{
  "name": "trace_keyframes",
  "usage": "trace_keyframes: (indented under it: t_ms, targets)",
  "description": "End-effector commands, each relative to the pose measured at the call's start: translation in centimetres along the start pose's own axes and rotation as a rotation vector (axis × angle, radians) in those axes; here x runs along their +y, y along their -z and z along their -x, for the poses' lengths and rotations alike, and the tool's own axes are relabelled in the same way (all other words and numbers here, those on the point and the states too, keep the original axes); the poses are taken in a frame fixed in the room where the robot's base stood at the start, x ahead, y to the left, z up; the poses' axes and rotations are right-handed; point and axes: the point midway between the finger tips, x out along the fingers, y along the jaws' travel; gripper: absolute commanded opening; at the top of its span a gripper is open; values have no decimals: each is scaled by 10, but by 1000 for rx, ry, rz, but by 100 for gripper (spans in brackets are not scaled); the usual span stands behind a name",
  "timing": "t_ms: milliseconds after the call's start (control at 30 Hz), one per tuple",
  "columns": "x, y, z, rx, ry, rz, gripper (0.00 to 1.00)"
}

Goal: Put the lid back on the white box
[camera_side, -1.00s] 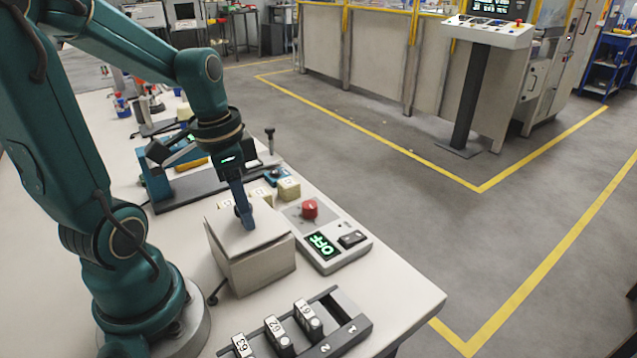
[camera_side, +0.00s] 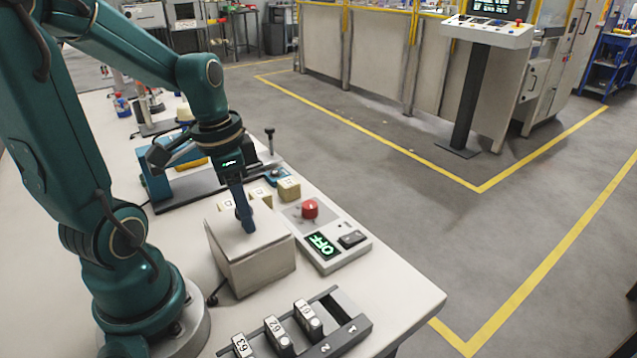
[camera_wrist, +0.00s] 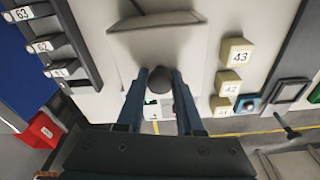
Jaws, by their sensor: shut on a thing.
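The white box (camera_side: 265,272) stands near the front edge of the table in the side view. Its pale square lid (camera_side: 228,236) lies over the top of the box, looking about level. I cannot tell whether it is fully seated. My gripper (camera_side: 246,228) points down at the middle of the lid. In the wrist view my gripper (camera_wrist: 160,78) is shut on the lid's dark round knob (camera_wrist: 160,82), with a finger on each side. The lid (camera_wrist: 150,45) shows beyond the fingers. The fingers hide much of the knob in the side view.
A control panel (camera_side: 342,256) with a red button (camera_side: 310,209) and an "OFF" display stands close right of the box. Numbered blocks (camera_side: 289,189) sit behind it. A dark rack (camera_side: 345,330) with numbered pieces lies in front. Clear tabletop extends right of the rack.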

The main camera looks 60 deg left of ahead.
Motion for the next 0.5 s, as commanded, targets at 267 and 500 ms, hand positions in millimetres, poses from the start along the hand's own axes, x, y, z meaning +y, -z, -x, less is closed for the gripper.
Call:
trace_keyframes:
  t_ms: [267,500]
  targets:
    - [0,0,0,0,0,0,55]
    - [0,0,0,0,0,0,71]
